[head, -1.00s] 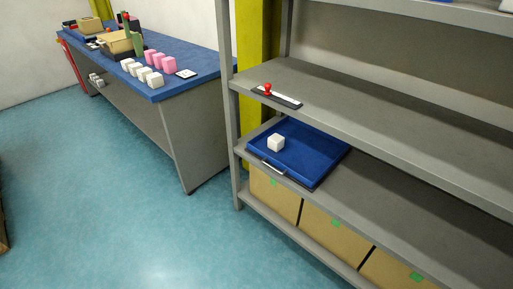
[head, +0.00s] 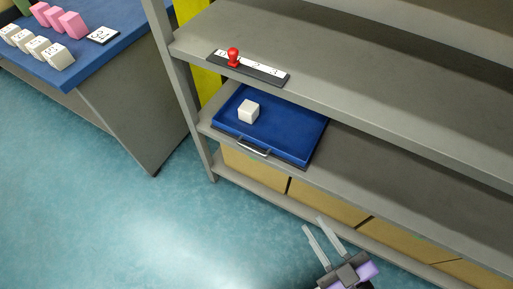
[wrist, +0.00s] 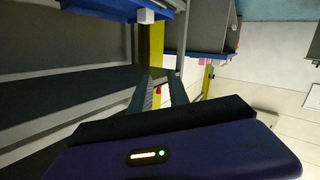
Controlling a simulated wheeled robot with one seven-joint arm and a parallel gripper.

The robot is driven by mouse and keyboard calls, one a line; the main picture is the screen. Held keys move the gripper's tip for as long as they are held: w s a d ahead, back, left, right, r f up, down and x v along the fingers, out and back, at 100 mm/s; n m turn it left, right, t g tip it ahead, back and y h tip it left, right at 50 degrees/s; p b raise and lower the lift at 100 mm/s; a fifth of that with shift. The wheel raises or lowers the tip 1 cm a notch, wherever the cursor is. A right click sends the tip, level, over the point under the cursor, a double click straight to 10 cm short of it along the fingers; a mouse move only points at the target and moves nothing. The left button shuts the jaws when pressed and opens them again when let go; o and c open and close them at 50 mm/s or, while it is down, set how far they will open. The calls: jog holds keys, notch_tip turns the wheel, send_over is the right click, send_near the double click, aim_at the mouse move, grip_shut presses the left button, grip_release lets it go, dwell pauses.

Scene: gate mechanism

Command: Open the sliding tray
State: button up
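The blue sliding tray (head: 290,136) lies on the middle shelf of the grey rack, with a white cube (head: 248,111) in it. Its silver handle (head: 253,147) is on the front edge. A blue tray with a white cube (wrist: 146,16) on it also shows at the top of the wrist view. A red knob (head: 233,57) stands near the left end of a marked strip (head: 262,71) on the shelf above. My gripper (head: 313,222) is open and empty in front of the rack, below and right of the handle, apart from the tray.
Cardboard boxes (head: 320,202) fill the bottom shelf. A grey rack post (head: 185,100) stands left of the tray. A blue table (head: 95,65) with white and pink blocks is at the upper left. The floor (head: 130,220) in front is clear.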

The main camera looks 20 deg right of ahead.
jog(key=w+f+n+y+b, duration=0.2)
jog(key=w+f+n, duration=0.5)
jog(key=w+f, duration=0.8)
jog(key=n+g+y+b, duration=0.1)
jog(key=n+y+b, duration=0.1)
jog(key=n, duration=0.3)
send_near(252, 149)
jog(key=w, duration=0.2)
jog(key=shift+w+a+f, duration=0.3)
jog(key=shift+w+f, duration=0.3)
jog(key=shift+w, duration=0.1)
jog(key=b+x, duration=0.2)
jog(key=x, duration=0.5)
jog(key=shift+s+a, duration=0.1)
grip_shut()
